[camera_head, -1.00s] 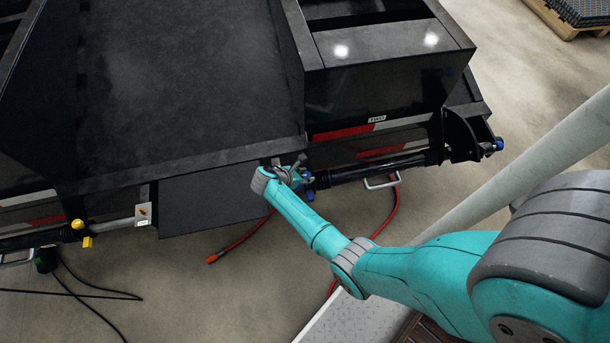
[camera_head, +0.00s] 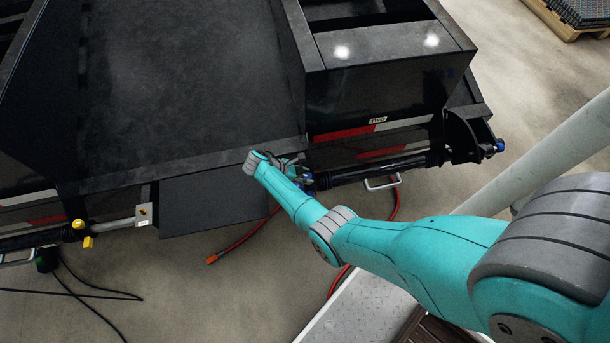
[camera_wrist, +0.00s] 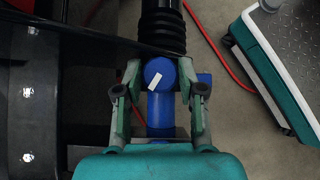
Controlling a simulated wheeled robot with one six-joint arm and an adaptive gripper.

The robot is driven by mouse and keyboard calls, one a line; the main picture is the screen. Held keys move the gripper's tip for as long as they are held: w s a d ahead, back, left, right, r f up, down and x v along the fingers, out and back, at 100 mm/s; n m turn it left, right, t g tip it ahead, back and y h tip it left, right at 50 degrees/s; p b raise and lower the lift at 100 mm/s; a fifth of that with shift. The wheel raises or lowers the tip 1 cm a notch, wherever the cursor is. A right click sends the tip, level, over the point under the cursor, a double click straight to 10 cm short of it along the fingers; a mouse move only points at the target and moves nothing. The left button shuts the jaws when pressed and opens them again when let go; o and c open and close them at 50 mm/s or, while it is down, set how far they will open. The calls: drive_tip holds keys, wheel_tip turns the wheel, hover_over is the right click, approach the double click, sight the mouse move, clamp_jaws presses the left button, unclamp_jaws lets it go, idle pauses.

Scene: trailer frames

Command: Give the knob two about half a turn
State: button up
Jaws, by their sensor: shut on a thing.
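Knob two is a blue rounded knob (camera_wrist: 158,73) with a small white mark, in the middle of the wrist view at the end of a black ribbed sleeve. My gripper (camera_wrist: 160,82) has one finger on each side of it and is shut on it. In the head view, my gripper (camera_head: 282,164) is at the trailer's lower edge, left of the black cylinder. The knob is mostly hidden there behind my arm. A small "TWO" label (camera_head: 378,120) is on the panel above.
A black cylinder (camera_head: 375,168) runs right from the knob, with a metal handle (camera_head: 381,184) below. A red hose (camera_head: 243,238) hangs nearby. A yellow fitting (camera_head: 80,233) sits at far left. Trailer panels are close above and left of my gripper.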

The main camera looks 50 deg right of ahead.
drive_tip(key=o, duration=1.1)
drive_tip(key=shift+o, duration=0.2)
drive_tip(key=v, duration=1.2)
